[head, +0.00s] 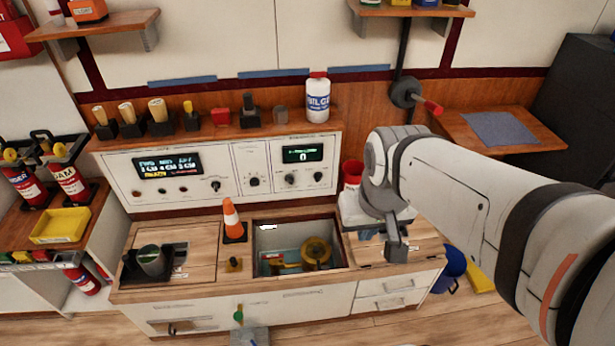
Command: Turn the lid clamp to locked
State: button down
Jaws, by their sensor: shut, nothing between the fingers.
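My gripper (397,257) is shut and empty, pointing down over the right part of the wooden counter (345,262). I cannot tell for sure which part is the lid clamp. A small yellow fitting on a dark base (233,265) sits on the counter just left of an open compartment (344,262); it may be the clamp, but its setting is too small to read. My gripper is well to its right and apart from it. The compartment holds a yellow round part (317,251) and a red part. My arm hides some of the counter's right side.
An orange cone (232,220) stands behind the yellow fitting. A control panel (225,178) with two displays rises behind the counter. A white bottle (317,98) stands on top. A red-handled valve (420,98) is on the wall. A red cup (352,173) is near my wrist.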

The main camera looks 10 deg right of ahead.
aim_at(319, 266)
jog(key=i, duration=0.4)
jog(key=u, duration=1.45)
jog(key=k, duration=1.25)
jog(key=z, duration=1)
jog(key=i, duration=1)
jog(key=z, duration=0.05)
